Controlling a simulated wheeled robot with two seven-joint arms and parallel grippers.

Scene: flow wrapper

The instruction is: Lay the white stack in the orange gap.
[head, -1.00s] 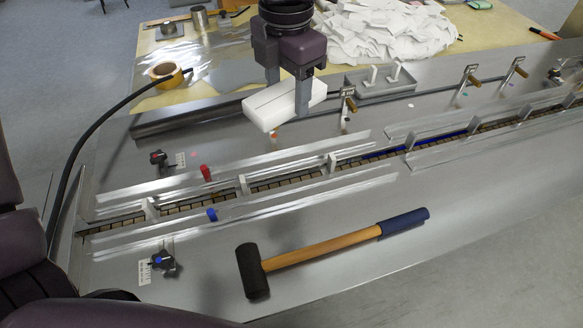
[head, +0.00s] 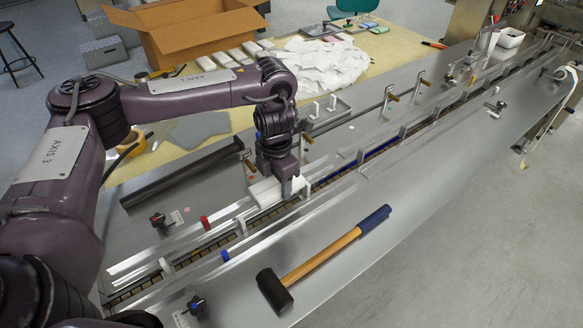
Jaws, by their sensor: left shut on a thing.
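The white stack (head: 262,191) is a pale block held in my left gripper (head: 285,188), which points down and is shut on it. The stack is at the back guide rail of the lane, between two upright pushers (head: 241,224). The gripper and rail hide part of it, so I cannot tell whether it touches the lane floor. The lane (head: 205,250) has brown chain segments, with a blue stretch (head: 380,148) farther right. I cannot make out a clearly orange gap; the part under the stack is hidden. My right gripper is not in view.
A mallet (head: 315,255) lies on the plate in front of the lane. Red (head: 205,222) and blue (head: 225,255) markers sit on the rails. Behind are a metal bar (head: 180,175), a white pile (head: 325,62) and a cardboard box (head: 190,30).

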